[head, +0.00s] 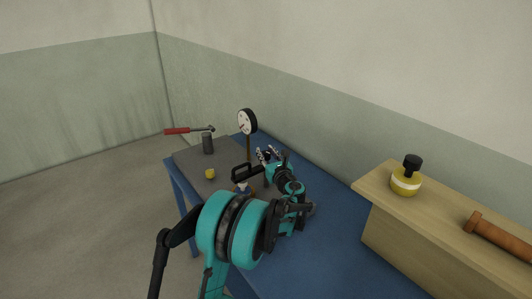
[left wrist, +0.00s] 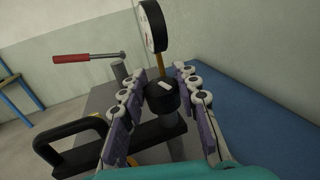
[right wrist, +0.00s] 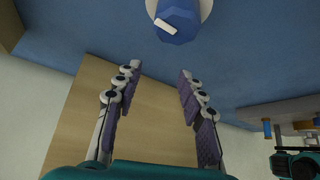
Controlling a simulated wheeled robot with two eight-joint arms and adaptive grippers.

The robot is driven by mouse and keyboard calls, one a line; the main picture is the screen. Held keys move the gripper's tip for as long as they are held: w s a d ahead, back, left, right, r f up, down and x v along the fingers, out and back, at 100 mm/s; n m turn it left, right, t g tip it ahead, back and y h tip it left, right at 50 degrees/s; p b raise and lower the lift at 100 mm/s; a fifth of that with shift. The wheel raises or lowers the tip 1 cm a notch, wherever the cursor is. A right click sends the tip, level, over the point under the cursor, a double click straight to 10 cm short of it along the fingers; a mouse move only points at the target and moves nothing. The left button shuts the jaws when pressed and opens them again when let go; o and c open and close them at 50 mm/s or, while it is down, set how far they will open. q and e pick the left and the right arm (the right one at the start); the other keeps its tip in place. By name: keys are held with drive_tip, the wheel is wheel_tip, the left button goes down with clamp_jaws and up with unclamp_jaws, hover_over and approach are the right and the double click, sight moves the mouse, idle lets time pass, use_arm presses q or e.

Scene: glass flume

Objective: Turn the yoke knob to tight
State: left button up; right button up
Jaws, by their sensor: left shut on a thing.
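The yoke knob (left wrist: 162,97) looks to be the black round knob with a white mark on top, at the middle of the left wrist view. It sits beside the foot of the gauge stem. My left gripper (left wrist: 163,80) has its fingers on both sides of this knob and is shut on it. In the head view my left gripper (head: 268,154) is at the bench and hides the knob. My right gripper (right wrist: 160,75) is open and empty in the right wrist view. A blue knob with a white mark (right wrist: 178,22) lies beyond its fingertips.
A dial gauge (head: 247,122) stands behind the left gripper. A red-handled lever (head: 178,131) rests on a grey post (head: 208,145). A black loop handle (left wrist: 70,145) is close to the left fingers.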

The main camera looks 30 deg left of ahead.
sight(266, 152)
use_arm(q)
drive_tip(key=n+g+y, duration=0.2)
drive_tip(key=n+g, duration=0.1)
drive_tip(key=g, duration=0.1)
drive_tip(key=n+g+y+p, duration=0.1)
drive_tip(key=n+g, duration=0.1)
drive_tip(key=g, duration=0.2)
drive_tip(key=shift+w+n+y+p, duration=0.1)
drive_tip(key=shift+n+y+p, duration=0.2)
drive_tip(key=shift+n+y, duration=0.1)
drive_tip(key=n+g+p, duration=0.1)
drive_tip(key=n+g, duration=0.1)
drive_tip(key=g, duration=0.1)
drive_tip(key=n+g+p, duration=0.1)
drive_tip(key=n+g, duration=0.1)
drive_tip(key=g, duration=0.2)
drive_tip(key=shift+n, duration=0.3)
drive_tip(key=shift+f+n+g, duration=0.1)
drive_tip(key=shift+n+g, duration=0.2)
drive_tip(key=shift+g, duration=0.3)
drive_tip(key=o, duration=1.2)
wheel_tip(266, 152, up, 10)
drive_tip(key=shift+r, duration=0.1)
drive_tip(key=shift+c, duration=0.3)
